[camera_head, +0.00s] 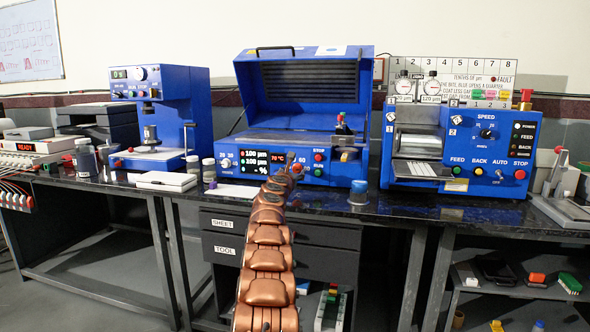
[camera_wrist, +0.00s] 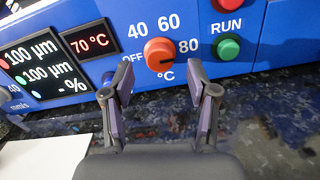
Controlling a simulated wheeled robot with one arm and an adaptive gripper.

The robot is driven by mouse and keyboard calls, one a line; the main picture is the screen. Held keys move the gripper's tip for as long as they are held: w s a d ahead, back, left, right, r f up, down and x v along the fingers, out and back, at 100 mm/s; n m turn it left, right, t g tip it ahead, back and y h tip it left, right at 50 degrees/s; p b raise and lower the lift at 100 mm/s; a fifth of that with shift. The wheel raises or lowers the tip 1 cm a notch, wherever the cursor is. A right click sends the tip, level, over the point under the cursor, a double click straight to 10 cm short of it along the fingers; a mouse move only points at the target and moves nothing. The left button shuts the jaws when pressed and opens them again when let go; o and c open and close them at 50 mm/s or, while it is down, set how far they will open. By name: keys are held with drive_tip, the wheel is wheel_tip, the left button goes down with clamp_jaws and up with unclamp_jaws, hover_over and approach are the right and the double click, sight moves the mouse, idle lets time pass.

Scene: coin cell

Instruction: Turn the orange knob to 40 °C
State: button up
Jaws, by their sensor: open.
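The orange knob (camera_wrist: 159,53) sits on the blue front panel of the coater in the wrist view. Labels OFF, 40, 60 and 80 run around it, with °C below. A short dark mark on the knob lies toward its right side, on the 80 side. A small display (camera_wrist: 89,41) left of it reads 70 °C. My gripper (camera_wrist: 163,90) is open and empty, its fingertips just short of the knob, one to its lower left and one to its lower right. In the head view my gripper (camera_head: 290,162) reaches the panel and partly hides the knob.
The green RUN button (camera_wrist: 228,47) and a red button (camera_wrist: 230,5) are close right of the knob. The blue coater (camera_head: 340,177) has its lid raised. A blue-lidded jar (camera_head: 358,192) stands on the dark bench right of my arm.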

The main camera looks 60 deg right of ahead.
sight(297, 169)
drive_tip(key=shift+d+r+p, duration=0.25)
drive_tip(key=shift+d+p, duration=0.05)
drive_tip(key=shift+p, duration=0.05)
drive_tip(key=shift+p+x, duration=0.75)
drive_tip(key=shift+p, duration=0.2)
drive_tip(key=shift+w+d+f+p, duration=0.2)
drive_tip(key=shift+f+p, duration=0.1)
clamp_jaws()
